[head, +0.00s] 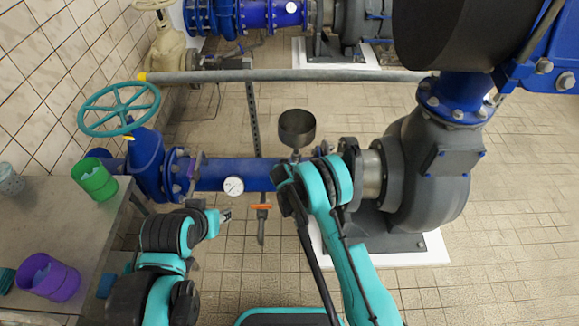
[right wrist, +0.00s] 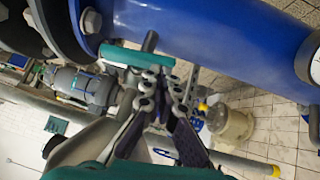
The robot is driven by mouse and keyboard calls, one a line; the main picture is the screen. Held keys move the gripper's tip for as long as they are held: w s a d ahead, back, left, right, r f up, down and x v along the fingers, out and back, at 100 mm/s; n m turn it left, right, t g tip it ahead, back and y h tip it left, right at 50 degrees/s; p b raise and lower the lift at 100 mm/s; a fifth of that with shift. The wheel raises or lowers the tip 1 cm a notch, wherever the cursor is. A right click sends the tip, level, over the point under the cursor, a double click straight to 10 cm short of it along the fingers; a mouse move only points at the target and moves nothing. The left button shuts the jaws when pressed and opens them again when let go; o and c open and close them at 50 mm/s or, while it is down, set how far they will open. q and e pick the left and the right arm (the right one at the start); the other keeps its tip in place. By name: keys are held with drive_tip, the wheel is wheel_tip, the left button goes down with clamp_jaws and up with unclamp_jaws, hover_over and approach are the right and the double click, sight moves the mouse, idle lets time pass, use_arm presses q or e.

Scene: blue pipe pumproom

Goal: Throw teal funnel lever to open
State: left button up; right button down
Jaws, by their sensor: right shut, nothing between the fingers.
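The teal funnel lever (right wrist: 138,57) shows in the right wrist view as a short teal bar beside the blue pipe (right wrist: 190,35). My right gripper (right wrist: 170,88) is shut and empty, with its fingertips close to the lever's lower side; I cannot tell if they touch. In the head view the grey funnel (head: 297,128) stands upright over the blue pipe (head: 240,174). My right arm hides the lever and the right gripper there. My left gripper (head: 226,215) is left of the pipe's orange-handled valve, too small to tell if open.
An orange-handled valve (head: 262,206) hangs below the pipe near a round gauge (head: 233,186). A teal handwheel (head: 119,109) is at left. A table (head: 45,190) holds green (head: 94,180) and purple (head: 48,278) cups. A grey pump (head: 430,175) stands right. A grey rail (head: 300,76) crosses behind.

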drive_tip(key=shift+n+h, duration=0.3)
drive_tip(key=shift+h, duration=0.3)
drive_tip(key=f, duration=0.5)
drive_tip(key=shift+a, duration=0.3)
idle(1.6)
